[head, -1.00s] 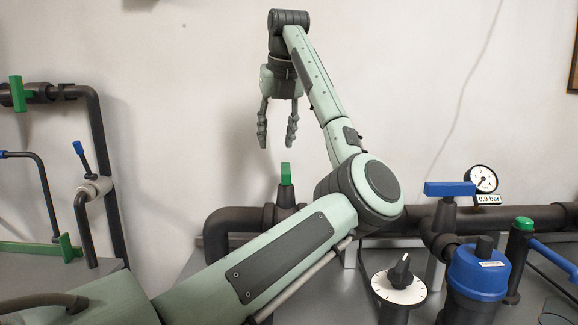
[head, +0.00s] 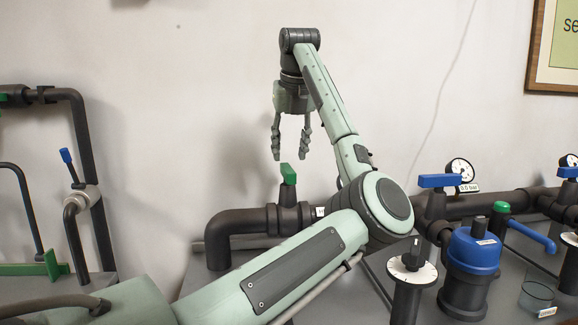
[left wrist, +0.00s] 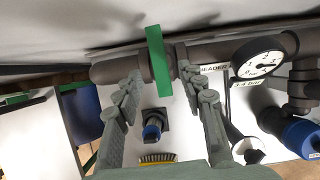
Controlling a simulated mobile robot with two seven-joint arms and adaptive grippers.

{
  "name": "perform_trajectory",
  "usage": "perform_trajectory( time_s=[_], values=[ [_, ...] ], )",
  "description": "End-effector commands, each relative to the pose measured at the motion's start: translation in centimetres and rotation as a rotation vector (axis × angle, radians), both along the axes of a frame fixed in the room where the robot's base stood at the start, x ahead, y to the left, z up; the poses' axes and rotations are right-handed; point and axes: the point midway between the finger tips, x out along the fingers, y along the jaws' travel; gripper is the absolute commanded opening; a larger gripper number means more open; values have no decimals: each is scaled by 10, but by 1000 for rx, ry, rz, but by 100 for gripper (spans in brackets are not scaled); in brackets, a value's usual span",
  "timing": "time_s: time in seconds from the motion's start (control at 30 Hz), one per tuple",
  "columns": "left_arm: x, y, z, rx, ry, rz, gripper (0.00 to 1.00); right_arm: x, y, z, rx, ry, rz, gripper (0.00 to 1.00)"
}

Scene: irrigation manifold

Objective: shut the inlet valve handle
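A green valve handle (head: 289,174) stands on the dark pipe behind my left arm. I cannot read a label naming it as the inlet. In the left wrist view the green handle (left wrist: 158,61) is a flat bar lying across the pipe. My left gripper (head: 290,156) points down just above this handle, fingers apart and empty. In the left wrist view its fingertips (left wrist: 162,76) are on either side of the handle; touch cannot be made out. My right gripper is not in view.
A blue handle (head: 440,181), a pressure gauge (head: 461,170), a blue-topped filter (head: 473,250) and a white dial (head: 412,270) stand to the right. More piping with a small blue lever (head: 67,157) is at the left. The wall above is mostly clear.

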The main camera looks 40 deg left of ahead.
Motion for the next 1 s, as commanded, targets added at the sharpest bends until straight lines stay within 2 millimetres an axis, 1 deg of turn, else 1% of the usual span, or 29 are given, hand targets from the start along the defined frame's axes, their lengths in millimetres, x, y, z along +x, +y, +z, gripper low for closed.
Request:
perform_trajectory(
  time_s=[0.03,0.1,0.3,0.43,0.67,0.9,1.0],
  values=[
    [2,3,-9,0,3,1,40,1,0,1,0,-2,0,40],
    [4,7,-19,1,3,1,40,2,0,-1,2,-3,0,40],
    [9,14,-41,2,1,1,40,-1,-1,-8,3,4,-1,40],
    [11,16,-45,1,-1,1,40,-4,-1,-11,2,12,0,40],
    [11,16,-46,1,-1,1,40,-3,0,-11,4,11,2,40],
    [11,16,-46,1,-1,1,10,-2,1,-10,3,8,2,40],
    [11,16,-46,1,-1,0,0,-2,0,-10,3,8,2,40]
  ],
)
